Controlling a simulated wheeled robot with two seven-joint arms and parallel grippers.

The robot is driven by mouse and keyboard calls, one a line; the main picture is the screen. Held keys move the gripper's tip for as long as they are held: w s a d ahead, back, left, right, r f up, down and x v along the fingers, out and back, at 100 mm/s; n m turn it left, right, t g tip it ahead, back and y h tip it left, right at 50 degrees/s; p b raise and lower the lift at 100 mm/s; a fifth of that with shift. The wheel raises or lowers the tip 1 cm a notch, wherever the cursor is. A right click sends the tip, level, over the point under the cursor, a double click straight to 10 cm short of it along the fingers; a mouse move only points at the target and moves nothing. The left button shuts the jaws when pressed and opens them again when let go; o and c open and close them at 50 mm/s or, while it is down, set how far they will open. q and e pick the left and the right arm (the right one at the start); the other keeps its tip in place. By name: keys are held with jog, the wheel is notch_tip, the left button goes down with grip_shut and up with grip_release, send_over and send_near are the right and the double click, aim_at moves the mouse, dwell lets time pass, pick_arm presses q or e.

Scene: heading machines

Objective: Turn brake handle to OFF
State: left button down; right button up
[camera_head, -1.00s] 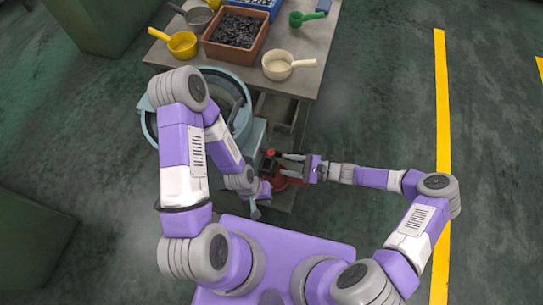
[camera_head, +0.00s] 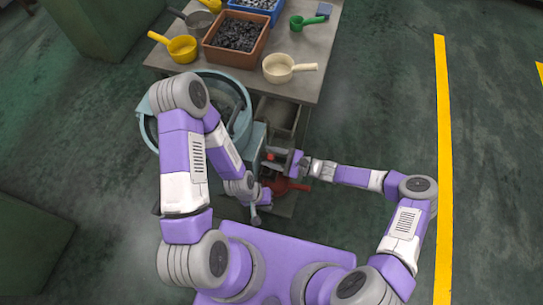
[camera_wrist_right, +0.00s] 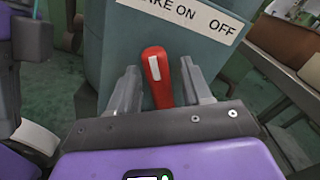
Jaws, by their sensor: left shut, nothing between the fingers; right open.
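The red brake handle (camera_wrist_right: 159,88) with a white stripe stands on a grey-green machine box (camera_wrist_right: 105,45) in the right wrist view. Its top points up below a label (camera_wrist_right: 190,14) reading "AKE ON" and "OFF", nearer the ON side. My right gripper (camera_wrist_right: 160,92) is open, with one finger on each side of the handle; I cannot tell whether either touches it. In the head view the right gripper (camera_head: 284,160) is beside the red handle knob (camera_head: 270,157). My left gripper (camera_head: 255,217) is shut and empty, lower down.
A red round part (camera_head: 284,186) sits low between the grippers. Floor at right is clear.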

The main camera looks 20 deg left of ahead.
grip_shut()
jog(key=shift+m, duration=0.3)
jog(key=m, duration=0.6)
jog(key=shift+w, duration=0.2)
jog(key=m, duration=0.6)
jog(key=shift+w, duration=0.15)
jog(key=shift+m, duration=0.3)
grip_release()
